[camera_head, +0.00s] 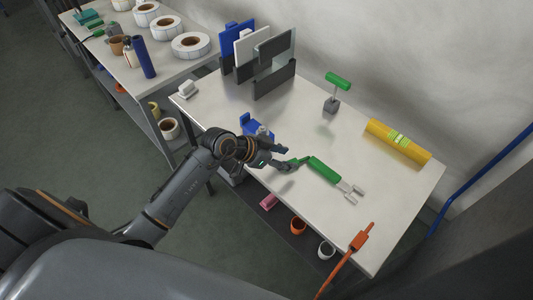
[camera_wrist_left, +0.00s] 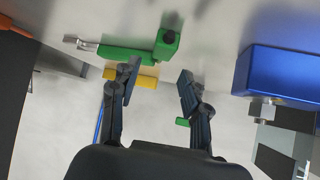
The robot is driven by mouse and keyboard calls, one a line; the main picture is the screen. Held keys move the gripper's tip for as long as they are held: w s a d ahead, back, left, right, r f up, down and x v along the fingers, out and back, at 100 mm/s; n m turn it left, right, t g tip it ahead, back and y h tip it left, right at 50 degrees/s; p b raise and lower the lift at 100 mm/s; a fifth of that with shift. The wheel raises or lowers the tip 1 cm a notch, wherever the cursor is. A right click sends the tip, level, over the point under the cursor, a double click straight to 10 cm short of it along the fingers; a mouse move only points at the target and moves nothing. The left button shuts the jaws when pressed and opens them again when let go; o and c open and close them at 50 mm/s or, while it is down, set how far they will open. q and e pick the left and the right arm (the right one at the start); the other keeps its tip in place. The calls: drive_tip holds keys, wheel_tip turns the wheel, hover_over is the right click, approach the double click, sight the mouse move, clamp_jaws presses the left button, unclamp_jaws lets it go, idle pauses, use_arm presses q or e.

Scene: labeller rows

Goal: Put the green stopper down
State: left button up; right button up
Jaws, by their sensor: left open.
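My left gripper (camera_head: 287,157) is open over the front part of the white table (camera_head: 225,105). A small green piece (camera_head: 298,162), which looks like the green stopper, lies just beyond its fingertips; I cannot tell whether they touch. In the wrist view a dark green round-ended piece (camera_wrist_left: 167,42) shows ahead of the open fingers (camera_wrist_left: 160,70), with nothing clearly held between them. A green-handled tool with metal prongs (camera_head: 323,170) lies right beside it; its green body also shows in the wrist view (camera_wrist_left: 125,54).
A blue block (camera_wrist_left: 285,75) with a metal fitting stands close to the gripper. A green T-handle on a grey block (camera_head: 332,106) and a yellow roll (camera_head: 398,142) stand farther back. A dark rack (camera_head: 272,82) holds panels. An orange tool (camera_head: 360,241) is at the front edge. The table middle is clear.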

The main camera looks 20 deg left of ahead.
use_arm(q)
drive_tip(key=v, duration=1.1)
